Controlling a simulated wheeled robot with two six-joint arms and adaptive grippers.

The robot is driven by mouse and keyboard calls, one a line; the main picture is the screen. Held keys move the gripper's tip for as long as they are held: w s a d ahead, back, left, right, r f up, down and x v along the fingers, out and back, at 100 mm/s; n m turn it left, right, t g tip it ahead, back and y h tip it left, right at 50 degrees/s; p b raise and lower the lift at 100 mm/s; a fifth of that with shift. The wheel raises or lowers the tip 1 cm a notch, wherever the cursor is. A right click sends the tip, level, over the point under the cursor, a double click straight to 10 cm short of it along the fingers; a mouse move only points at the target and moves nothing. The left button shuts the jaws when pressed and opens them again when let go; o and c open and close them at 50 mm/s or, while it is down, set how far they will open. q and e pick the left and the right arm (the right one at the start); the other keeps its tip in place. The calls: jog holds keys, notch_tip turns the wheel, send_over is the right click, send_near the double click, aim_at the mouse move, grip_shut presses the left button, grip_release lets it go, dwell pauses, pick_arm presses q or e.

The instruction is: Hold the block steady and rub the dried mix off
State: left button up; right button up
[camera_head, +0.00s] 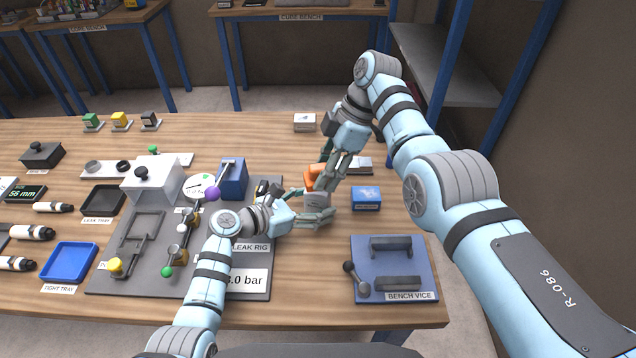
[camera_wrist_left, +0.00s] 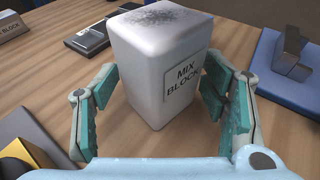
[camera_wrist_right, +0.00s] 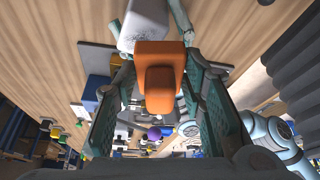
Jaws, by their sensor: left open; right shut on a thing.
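The grey-white mix block (camera_head: 316,201) stands upright on the wooden bench. The left wrist view shows its "MIX BLOCK" label and a dark speckled patch of dried mix on its top (camera_wrist_left: 165,17). My left gripper (camera_head: 318,216) is open, with its fingers on either side of the block. My right gripper (camera_head: 334,181) comes down from above and is shut on an orange tool (camera_wrist_right: 160,75), which also shows in the head view (camera_head: 312,178). The tool is close to the block's top; I cannot tell if they touch.
A blue box (camera_head: 366,198) stands just right of the block, and the bench vice (camera_head: 418,270) is at the front right. The leak rig plate (camera_head: 200,285) lies to the left. A dark and grey device (camera_head: 361,165) and a white box (camera_head: 305,122) are behind.

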aim_at(306, 205)
pick_arm(q)
jog(key=shift+o, duration=0.3)
jog(key=shift+r, duration=0.1)
pick_arm(e)
jog(key=shift+r, duration=0.2)
pick_arm(q)
jog(key=o, duration=0.5)
jog(key=shift+a, duration=0.1)
jog(key=v, duration=0.8)
